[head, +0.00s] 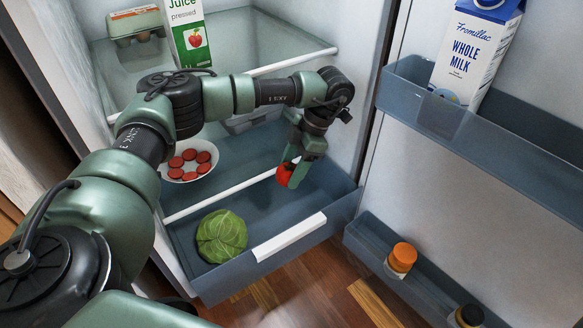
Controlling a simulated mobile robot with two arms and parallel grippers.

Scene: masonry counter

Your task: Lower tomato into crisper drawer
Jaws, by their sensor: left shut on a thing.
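A red tomato (285,175) is between the fingers of my left gripper (292,168), which is shut on it. The gripper points down over the right part of the pulled-out crisper drawer (272,212). I cannot tell how far the tomato is above the drawer floor. A green cabbage (221,236) lies in the left front part of the drawer. The drawer has a white handle strip (289,237) on its front. My right gripper is not in view.
A bowl of red slices (190,163) stands on the shelf behind the drawer. A juice carton (187,34) and an egg carton (136,24) stand on the upper shelf. The open fridge door at right holds a milk carton (470,52) and an orange-capped jar (402,258).

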